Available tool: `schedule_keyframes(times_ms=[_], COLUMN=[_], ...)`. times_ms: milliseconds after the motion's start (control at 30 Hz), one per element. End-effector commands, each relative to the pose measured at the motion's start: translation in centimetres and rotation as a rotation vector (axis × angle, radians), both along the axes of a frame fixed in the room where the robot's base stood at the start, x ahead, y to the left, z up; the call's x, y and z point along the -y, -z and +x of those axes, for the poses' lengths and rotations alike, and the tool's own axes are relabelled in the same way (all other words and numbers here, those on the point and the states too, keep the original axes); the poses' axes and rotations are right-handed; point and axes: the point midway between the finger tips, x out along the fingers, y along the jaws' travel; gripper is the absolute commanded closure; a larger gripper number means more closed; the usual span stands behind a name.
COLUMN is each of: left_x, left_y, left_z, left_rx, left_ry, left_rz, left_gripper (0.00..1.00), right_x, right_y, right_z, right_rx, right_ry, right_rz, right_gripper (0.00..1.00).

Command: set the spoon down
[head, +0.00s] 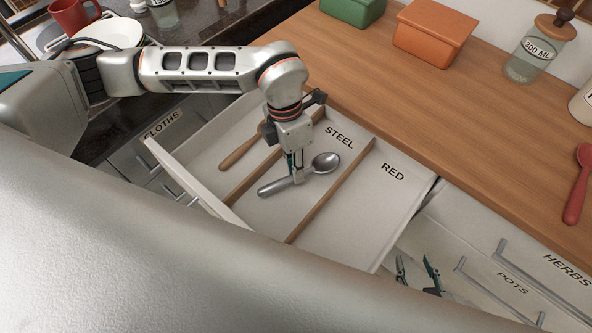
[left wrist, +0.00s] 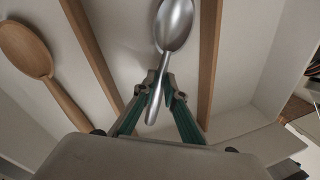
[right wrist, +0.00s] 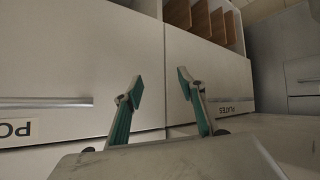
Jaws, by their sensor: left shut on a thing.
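A steel spoon (head: 318,166) is in the middle compartment of the open drawer (head: 400,205), the one marked STEEL. My left gripper (head: 298,178) is shut on its handle, low in that compartment. In the left wrist view the spoon (left wrist: 174,28) has its bowl pointing away, between two wooden dividers, and the left fingertips (left wrist: 155,92) close on the handle. I cannot tell whether the spoon touches the drawer floor. My right gripper (head: 418,275) is open and empty in front of the cabinets; it also shows in the right wrist view (right wrist: 158,92).
A wooden spoon (head: 238,152) lies in the left compartment. The compartment marked RED is empty. A red spoon (head: 577,188) lies on the wooden counter (head: 440,120). Green and orange boxes (head: 433,30) and a jar (head: 535,55) stand behind. The drawer walls and dividers are close to my left gripper.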

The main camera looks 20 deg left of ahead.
Motion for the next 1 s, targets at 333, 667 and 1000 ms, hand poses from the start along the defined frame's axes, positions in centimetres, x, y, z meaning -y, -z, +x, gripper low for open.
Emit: schedule_keyframes(times_ms=[333,667,1000], left_x=[0.03,0.01,-0.09], left_y=[1.41,1.68,0.92], left_z=[-0.03,-0.04,0.09], left_rx=[0.0,-0.001,0.001], left_ry=[0.001,0.0,0.0], left_rz=[-0.001,0.0,0.0], left_gripper=[1.0,0.73,0.73], right_x=[0.05,0.05,0.05], right_y=[0.11,0.1,-0.09], right_z=[0.22,0.24,0.32], right_rx=[0.002,0.003,0.005], right_ry=[-0.001,0.0,0.0], right_rz=[-0.004,-0.003,-0.003], right_gripper=[0.6,0.6,0.6])
